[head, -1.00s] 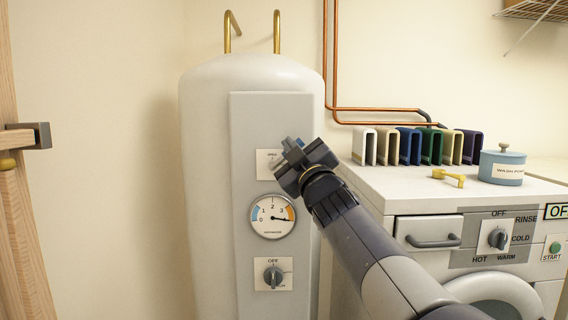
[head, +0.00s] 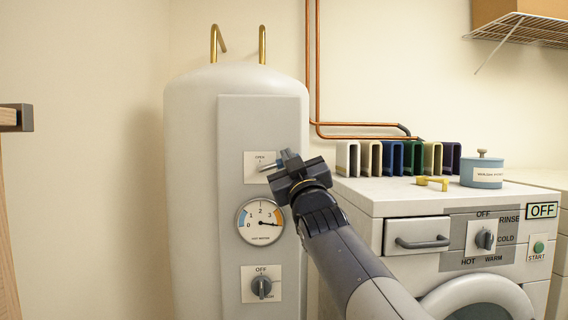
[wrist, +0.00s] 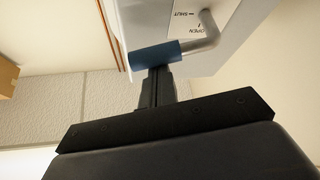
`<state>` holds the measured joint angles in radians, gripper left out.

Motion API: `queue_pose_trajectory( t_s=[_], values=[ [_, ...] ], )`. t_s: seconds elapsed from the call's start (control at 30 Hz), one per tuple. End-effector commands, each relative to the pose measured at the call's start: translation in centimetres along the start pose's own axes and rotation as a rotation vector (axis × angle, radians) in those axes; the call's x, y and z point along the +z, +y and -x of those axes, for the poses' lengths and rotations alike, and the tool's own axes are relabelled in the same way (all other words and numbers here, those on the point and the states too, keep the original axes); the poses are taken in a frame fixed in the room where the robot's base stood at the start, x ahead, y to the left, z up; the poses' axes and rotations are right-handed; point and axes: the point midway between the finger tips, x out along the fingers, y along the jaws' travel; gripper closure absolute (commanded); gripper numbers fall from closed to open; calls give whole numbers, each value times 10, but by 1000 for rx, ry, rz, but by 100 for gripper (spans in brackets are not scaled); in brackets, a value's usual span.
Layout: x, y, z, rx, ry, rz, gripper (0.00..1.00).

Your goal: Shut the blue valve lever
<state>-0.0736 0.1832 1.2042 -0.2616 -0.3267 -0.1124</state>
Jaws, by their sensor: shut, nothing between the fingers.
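The valve lever has a bent metal arm (wrist: 208,38) and a blue grip (wrist: 153,54). It is mounted at a white plate (wrist: 190,18) marked OPEN and SHUT, upside down in the wrist view. In the head view the plate (head: 254,174) is on the tank's front panel, above the gauge, and the lever's arm (head: 268,166) shows partly; my gripper (head: 288,158) hides the rest. In the wrist view the shut, empty fingers (wrist: 157,80) end right at the blue grip, not around it. I cannot tell whether they touch it.
The gauge (head: 260,222) and a lower knob (head: 261,287) sit below the plate on the white tank (head: 190,200). To the right is a washer (head: 375,197) with several coloured upright blocks, a yellow handle (head: 432,183) and a blue pot (head: 481,173) on top.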

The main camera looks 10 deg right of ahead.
Motion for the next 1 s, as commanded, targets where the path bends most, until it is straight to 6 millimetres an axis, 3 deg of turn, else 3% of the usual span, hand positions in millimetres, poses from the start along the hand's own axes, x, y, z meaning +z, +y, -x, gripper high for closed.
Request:
queue_pose_trajectory(
  t_s=[0.3,0.6,0.67,1.0],
  values=[
    [-4,1,-2,0,-1,0,100],
    [-43,14,-13,1,-1,1,100],
    [-36,9,5,1,-3,1,100],
    [-36,3,64,1,-2,1,100]
  ],
)
